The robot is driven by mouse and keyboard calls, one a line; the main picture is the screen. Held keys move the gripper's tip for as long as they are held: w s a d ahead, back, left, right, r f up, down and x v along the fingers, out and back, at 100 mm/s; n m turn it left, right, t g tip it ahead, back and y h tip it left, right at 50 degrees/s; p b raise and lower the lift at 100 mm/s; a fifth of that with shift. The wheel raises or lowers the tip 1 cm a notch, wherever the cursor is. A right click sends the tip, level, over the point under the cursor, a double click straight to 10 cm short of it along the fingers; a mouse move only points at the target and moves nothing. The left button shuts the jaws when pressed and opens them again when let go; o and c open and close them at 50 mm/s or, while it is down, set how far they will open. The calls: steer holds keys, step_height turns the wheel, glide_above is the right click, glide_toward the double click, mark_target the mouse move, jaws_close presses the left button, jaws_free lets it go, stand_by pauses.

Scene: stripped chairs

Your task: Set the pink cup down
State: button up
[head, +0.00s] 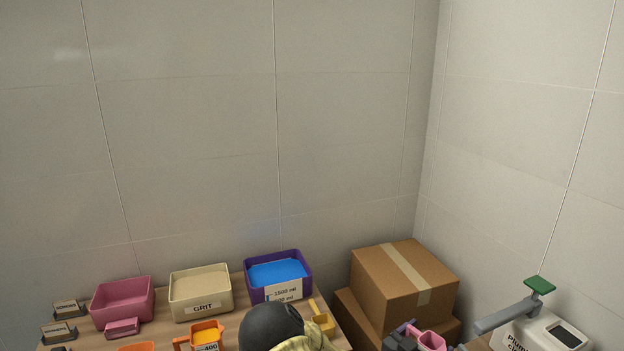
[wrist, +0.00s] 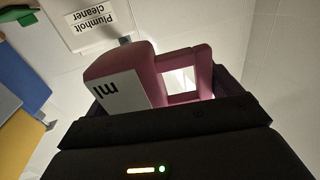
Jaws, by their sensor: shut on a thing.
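The pink cup (head: 433,342) is at the bottom edge of the head view, right of the middle, partly cut off. My gripper (head: 408,334), dark grey, is shut on it. In the wrist view the pink cup (wrist: 150,62) fills the space above the dark gripper body (wrist: 165,120). Its square handle is on the right, and a white label reading "ml" shows on its side. What lies directly under the cup is hidden.
A white "Plumholt cleaner" device (head: 540,333) with a grey arm and green pad stands at right. Stacked cardboard boxes (head: 404,278) stand behind the gripper. The left table holds a pink bin (head: 123,298), a GRIT bin (head: 201,295), a purple blue-filled bin (head: 278,275) and an orange cup (head: 205,336).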

steer(key=s+a+f+n+t+y+p, duration=0.1)
steer(key=a+f+n+t+y+p, duration=0.2)
steer(key=a+n+y, duration=0.2)
steer(key=a+f+n+t+y+p, duration=0.3)
steer(key=a+n+y, duration=0.3)
steer(key=a+y, duration=0.2)
steer(key=shift+s+a+f+t+y, duration=0.2)
steer(key=shift+s+t+y, duration=0.2)
steer(key=shift+t+y, duration=0.45)
steer(key=s+f, duration=0.4)
steer(key=f, duration=0.1)
steer(key=shift+s+f, duration=0.15)
steer(key=shift+f, duration=0.1)
steer(key=shift+d, duration=0.1)
stand_by(0.6)
stand_by(0.6)
